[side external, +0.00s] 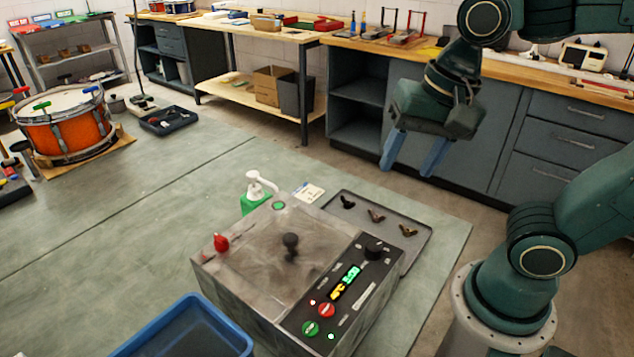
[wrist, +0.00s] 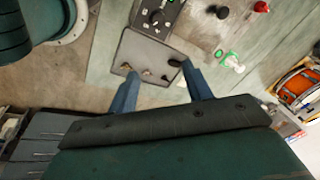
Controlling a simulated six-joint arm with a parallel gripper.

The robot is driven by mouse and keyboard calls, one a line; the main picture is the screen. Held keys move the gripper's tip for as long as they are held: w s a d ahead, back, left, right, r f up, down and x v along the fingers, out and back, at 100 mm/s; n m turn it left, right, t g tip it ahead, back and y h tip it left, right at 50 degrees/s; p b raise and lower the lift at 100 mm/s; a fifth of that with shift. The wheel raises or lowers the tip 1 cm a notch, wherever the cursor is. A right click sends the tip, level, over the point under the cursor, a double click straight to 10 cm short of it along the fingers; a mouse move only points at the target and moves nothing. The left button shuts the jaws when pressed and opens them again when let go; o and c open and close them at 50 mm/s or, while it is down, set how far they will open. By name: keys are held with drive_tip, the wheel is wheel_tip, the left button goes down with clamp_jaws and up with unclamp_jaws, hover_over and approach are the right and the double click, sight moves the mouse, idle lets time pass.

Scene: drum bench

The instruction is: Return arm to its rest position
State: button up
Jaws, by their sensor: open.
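My gripper (side external: 412,152) hangs in the air in the side external view, above and behind the right side of the bench. Its two blue fingers are spread apart with nothing between them. In the wrist view my gripper (wrist: 160,92) points down toward a grey tray (wrist: 137,50) of small parts, with clear space between the fingers. The tray (side external: 415,225) lies flat on the bench, well below the gripper, and holds a few dark and brown wing-shaped pieces.
A grey control box (side external: 245,262) with lit buttons stands mid-bench, beside a green and white dispenser (side external: 256,197). A blue bin (side external: 190,325) sits at the front. An orange drum (side external: 65,130) is at the left. Cabinets (side external: 440,85) stand behind my gripper. The left bench surface is largely clear.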

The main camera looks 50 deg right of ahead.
drive_tip(key=d+n+t, duration=0.1)
drive_tip(key=n, duration=0.2)
drive_tip(key=s+d+n, duration=0.1)
drive_tip(key=n, duration=0.2)
drive_tip(key=s+d+n+t, duration=0.1)
drive_tip(key=n, duration=0.2)
drive_tip(key=shift+d+r+n+t, duration=0.2)
drive_tip(key=shift+d+n+t, duration=0.1)
drive_tip(key=shift+d, duration=0.05)
